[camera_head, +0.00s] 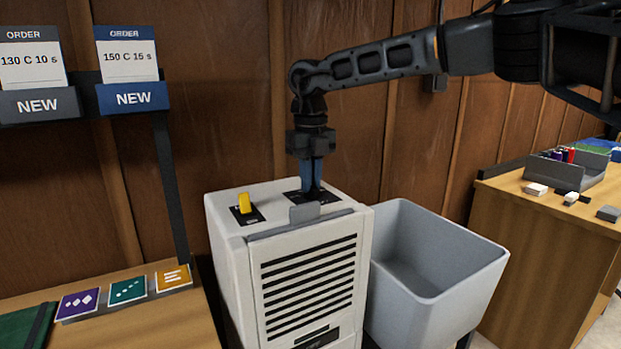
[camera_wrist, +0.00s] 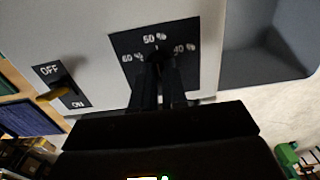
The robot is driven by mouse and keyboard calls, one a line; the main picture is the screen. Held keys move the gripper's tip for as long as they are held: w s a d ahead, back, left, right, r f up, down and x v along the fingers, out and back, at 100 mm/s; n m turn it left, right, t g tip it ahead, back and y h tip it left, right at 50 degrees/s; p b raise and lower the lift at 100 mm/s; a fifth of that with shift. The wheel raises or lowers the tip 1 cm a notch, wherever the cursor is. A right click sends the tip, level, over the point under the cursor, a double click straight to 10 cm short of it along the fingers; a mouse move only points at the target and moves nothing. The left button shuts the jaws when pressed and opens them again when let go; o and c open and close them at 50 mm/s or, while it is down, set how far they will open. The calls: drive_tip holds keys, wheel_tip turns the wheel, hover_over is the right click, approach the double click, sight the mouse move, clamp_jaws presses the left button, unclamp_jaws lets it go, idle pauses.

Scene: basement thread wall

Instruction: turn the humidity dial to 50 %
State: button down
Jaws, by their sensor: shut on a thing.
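The white humidity unit (camera_head: 310,260) with a slatted front stands against the wall in the head view. The black dial plate (camera_wrist: 193,75) on its top carries white marks; the middle one reads 50 %, with one that looks like 60 % on the left and a blurred one on the right. My gripper (camera_head: 312,188) points straight down and is shut on the dial knob (camera_wrist: 158,56). The fingers and the dark plate hide most of the knob, so its pointing direction is unclear. A yellow switch (camera_head: 244,203) marked OFF and ON sits left of the dial.
A grey bin (camera_head: 440,265) stands right against the unit. A wooden table with coloured cards (camera_head: 128,290) is at the lower left, below two order holders (camera_head: 130,97). A wooden bench (camera_head: 545,225) with small items is at the right.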

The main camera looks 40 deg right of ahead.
drive_tip(key=c, duration=1.2)
unclamp_jaws()
drive_tip(key=shift+o, duration=0.2)
drive_tip(key=shift+r, duration=3.9)
